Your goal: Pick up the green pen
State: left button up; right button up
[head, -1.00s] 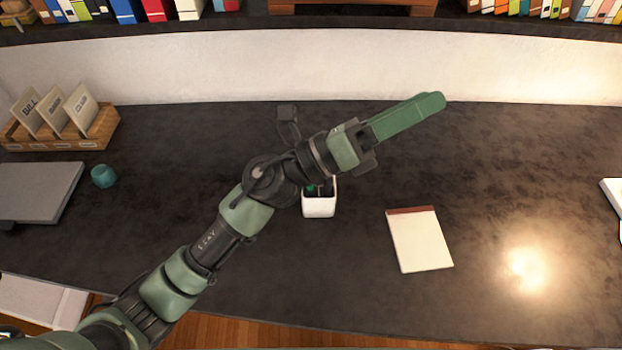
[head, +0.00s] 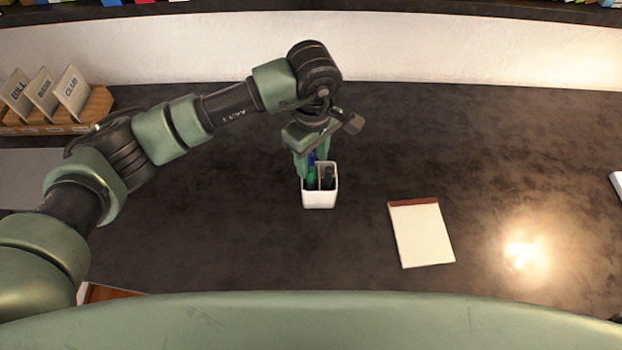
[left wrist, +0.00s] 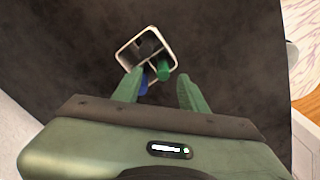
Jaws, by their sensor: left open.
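The green pen (left wrist: 162,70) stands in a white pen holder (left wrist: 126,59) on the dark desk, and its end points up between my fingers in the left wrist view. In the head view the green pen (head: 312,176) shows at the left side of the holder (head: 319,200). A blue pen (left wrist: 145,86) is beside it, and dark items fill the other compartment. My left gripper (left wrist: 158,88) is open and points down over the holder, one finger on each side of the green pen. In the head view my left gripper (head: 302,168) partly hides the holder's back. My right gripper is not in view.
A notepad (head: 422,235) lies to the right of the holder. A wooden letter rack (head: 70,124) with labelled cards stands at the far left, near a grey flat object (head: 35,180). The desk between the holder and the back wall is clear.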

aim_at(311, 169)
pick_arm(q)
jog(key=shift+s+f+p, duration=0.1)
jog(key=shift+f+p, duration=0.25)
jog(key=shift+f, duration=0.05)
notch_tip(311, 169, down, 4)
jog(key=shift+s+a+r+p, duration=0.1)
jog(key=shift+a+r+p, duration=0.1)
jog(key=shift+p, duration=0.85)
jog(key=shift+d+f, duration=0.1)
jog(key=shift+f, duration=0.45)
grip_shut()
